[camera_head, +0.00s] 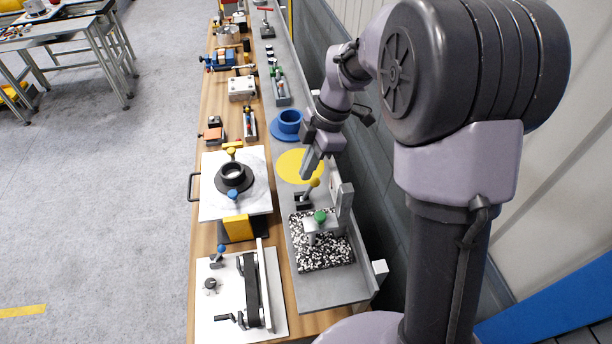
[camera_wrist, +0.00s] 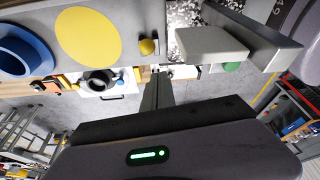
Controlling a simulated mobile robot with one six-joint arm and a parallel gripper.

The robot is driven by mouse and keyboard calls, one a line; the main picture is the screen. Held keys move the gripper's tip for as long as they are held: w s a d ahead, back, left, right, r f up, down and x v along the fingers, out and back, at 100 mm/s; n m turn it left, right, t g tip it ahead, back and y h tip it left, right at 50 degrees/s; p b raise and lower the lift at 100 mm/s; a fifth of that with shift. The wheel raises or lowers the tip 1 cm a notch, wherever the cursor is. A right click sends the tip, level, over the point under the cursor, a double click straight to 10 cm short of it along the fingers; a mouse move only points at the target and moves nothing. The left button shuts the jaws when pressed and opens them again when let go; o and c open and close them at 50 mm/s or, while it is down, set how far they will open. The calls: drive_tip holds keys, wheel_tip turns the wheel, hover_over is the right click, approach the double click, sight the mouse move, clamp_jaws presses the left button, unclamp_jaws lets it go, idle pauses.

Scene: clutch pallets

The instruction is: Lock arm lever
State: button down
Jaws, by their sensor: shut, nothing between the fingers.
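A lever with a yellow ball knob (camera_head: 315,182) stands on a small black base (camera_head: 301,202), beside a comparator-like stand with a speckled black-and-white base (camera_head: 325,256). The stand has a grey post (camera_head: 345,202) and a grey arm with a green knob (camera_head: 320,216). I cannot tell for certain which part is the arm lever. My gripper (camera_head: 308,174) is shut and empty, just above and left of the yellow knob, apart from it as far as I can tell. In the wrist view the yellow knob (camera_wrist: 147,46) is beyond the fingertips (camera_wrist: 160,73).
A yellow disc (camera_head: 297,165) and a blue ring part (camera_head: 289,122) lie farther back on the grey bench strip. Left of it, a white plate (camera_head: 210,200) carries a black ring. A belt fixture (camera_head: 252,290) stands in front.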

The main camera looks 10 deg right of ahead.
drive_tip(key=d+r, duration=0.4)
drive_tip(key=d, duration=0.1)
drive_tip(key=shift+w+d, duration=0.2)
drive_tip(key=shift+w, duration=0.25)
drive_tip(key=shift+d, duration=0.1)
